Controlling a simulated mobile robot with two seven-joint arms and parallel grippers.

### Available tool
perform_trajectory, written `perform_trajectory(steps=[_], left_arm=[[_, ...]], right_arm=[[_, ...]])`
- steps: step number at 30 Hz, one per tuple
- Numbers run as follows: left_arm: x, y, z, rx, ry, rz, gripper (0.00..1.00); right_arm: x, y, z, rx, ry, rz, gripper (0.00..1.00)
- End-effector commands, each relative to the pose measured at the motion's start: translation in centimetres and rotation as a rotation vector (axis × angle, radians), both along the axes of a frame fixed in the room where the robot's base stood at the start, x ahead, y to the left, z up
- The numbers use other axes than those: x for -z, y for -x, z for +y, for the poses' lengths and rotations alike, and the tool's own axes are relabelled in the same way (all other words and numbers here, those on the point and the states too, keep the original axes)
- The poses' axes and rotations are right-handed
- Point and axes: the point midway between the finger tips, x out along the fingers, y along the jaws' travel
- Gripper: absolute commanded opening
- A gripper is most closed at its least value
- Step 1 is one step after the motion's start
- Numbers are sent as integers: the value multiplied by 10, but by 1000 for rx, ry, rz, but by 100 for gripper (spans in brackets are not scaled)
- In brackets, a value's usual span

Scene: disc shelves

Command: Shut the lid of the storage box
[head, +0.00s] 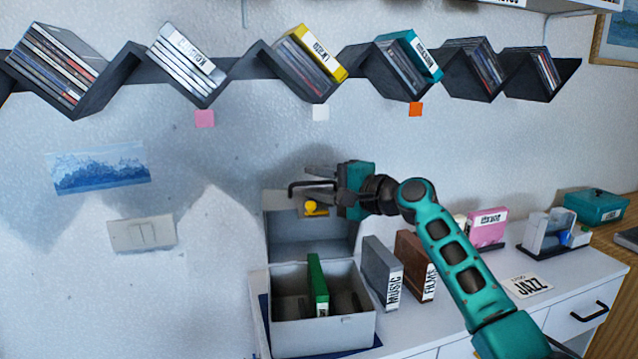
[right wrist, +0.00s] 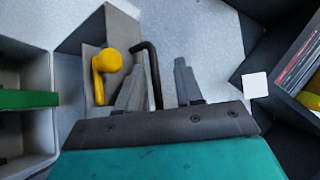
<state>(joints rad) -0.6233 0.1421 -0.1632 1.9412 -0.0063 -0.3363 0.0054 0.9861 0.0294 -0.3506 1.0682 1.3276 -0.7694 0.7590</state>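The grey storage box (head: 325,337) stands on the white cabinet top, with a green case (head: 317,285) inside. Its lid (head: 310,238) stands open and upright behind it, near the wall. The lid has a yellow latch (head: 316,209) and a black bar handle (head: 291,190) near its top edge. My right gripper (head: 322,180) is at the handle. In the right wrist view its two fingers (right wrist: 160,85) are apart, with the handle (right wrist: 152,62) between them, closer to the left finger. Contact cannot be told. My left gripper is out of view.
A grey MUSIC case (head: 378,268) and a brown FILM case (head: 409,262) stand right of the box. A zigzag wall shelf (head: 128,62) with discs runs above the arm. A teal box (head: 597,207) is at far right.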

Motion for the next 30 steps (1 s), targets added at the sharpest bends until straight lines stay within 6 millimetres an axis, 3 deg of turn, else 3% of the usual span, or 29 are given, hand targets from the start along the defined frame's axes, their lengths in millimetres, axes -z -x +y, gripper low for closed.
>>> perform_trajectory(steps=[11,24,30], left_arm=[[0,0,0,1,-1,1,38],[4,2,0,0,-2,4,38],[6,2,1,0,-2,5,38]], right_arm=[[1,9,-13,1,1,2,36],[-3,58,-81,3,2,0,36],[-5,72,-100,1,0,0,36]])
